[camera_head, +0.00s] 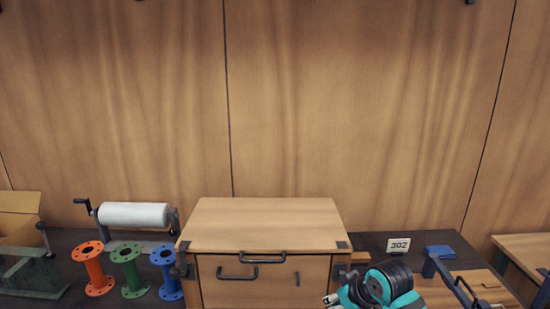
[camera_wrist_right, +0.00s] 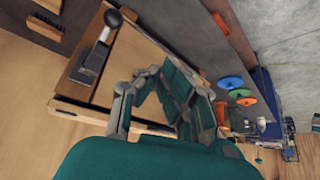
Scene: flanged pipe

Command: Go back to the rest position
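My right gripper shows at the bottom of the head view (camera_head: 330,300), left of its teal and black wrist. In the right wrist view its fingers (camera_wrist_right: 158,72) stand apart with nothing between them, and a wooden surface shows through the gap. My left gripper is not in the head view. An orange flanged pipe (camera_head: 94,268), a green one (camera_head: 130,270) and a blue one (camera_head: 167,272) stand upright on the dark table at the left, away from my right gripper. Their flanges also show at the right of the right wrist view (camera_wrist_right: 240,93).
A wooden drawer box (camera_head: 265,225) stands in the middle, close to my right wrist. A white roll on a crank stand (camera_head: 133,215) is behind the pipes. A "302" sign (camera_head: 398,245) and a blue-topped clamp (camera_head: 440,252) are at the right. A wooden wall closes the back.

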